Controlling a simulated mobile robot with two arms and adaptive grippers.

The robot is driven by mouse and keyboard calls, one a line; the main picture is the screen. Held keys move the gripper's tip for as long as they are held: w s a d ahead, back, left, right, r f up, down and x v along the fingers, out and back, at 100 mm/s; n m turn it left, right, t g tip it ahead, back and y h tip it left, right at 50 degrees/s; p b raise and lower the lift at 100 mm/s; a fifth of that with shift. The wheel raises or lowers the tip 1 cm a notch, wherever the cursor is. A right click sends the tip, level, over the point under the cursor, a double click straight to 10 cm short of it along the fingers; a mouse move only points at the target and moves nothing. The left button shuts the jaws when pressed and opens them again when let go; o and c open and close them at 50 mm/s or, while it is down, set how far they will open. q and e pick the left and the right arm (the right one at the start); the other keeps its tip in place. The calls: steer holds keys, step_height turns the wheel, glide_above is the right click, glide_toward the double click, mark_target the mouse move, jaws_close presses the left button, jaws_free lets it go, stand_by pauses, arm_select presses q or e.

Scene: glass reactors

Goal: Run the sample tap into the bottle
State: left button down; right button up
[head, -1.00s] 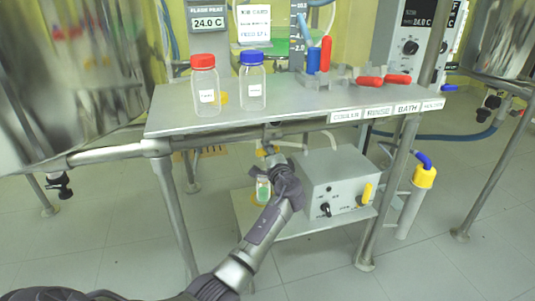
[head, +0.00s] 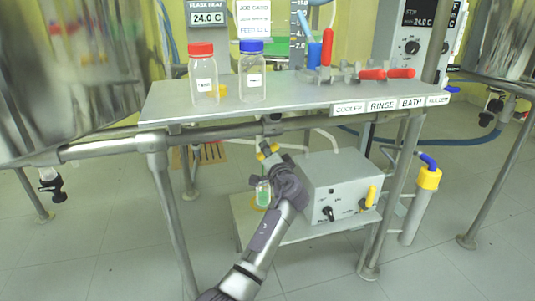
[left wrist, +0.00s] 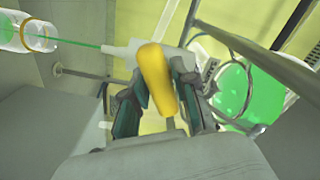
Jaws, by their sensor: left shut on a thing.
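The sample tap hangs under the bench and has a yellow handle (head: 266,152). In the left wrist view the yellow handle (left wrist: 157,78) lies between the two fingers of my left gripper (left wrist: 162,103), which is shut on it. In the head view the left gripper (head: 277,164) is below the bench edge. A thin green stream runs from the pale tap outlet (left wrist: 118,52) toward the mouth of the clear bottle (left wrist: 28,33). In the head view the bottle (head: 262,192) stands on the lower shelf, partly behind my gripper, with green liquid inside. My right gripper is not in view.
A red-capped bottle (head: 203,75) and a blue-capped bottle (head: 251,72) stand on the bench top (head: 300,92). A grey box (head: 340,185) with a yellow lever sits right of the gripper on the lower shelf. Bench legs and a rail frame the space.

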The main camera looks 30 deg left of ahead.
arm_select(q)
steer(key=shift+f, duration=0.1)
steer(key=c, duration=1)
jaws_free()
steer(key=v, duration=1.2)
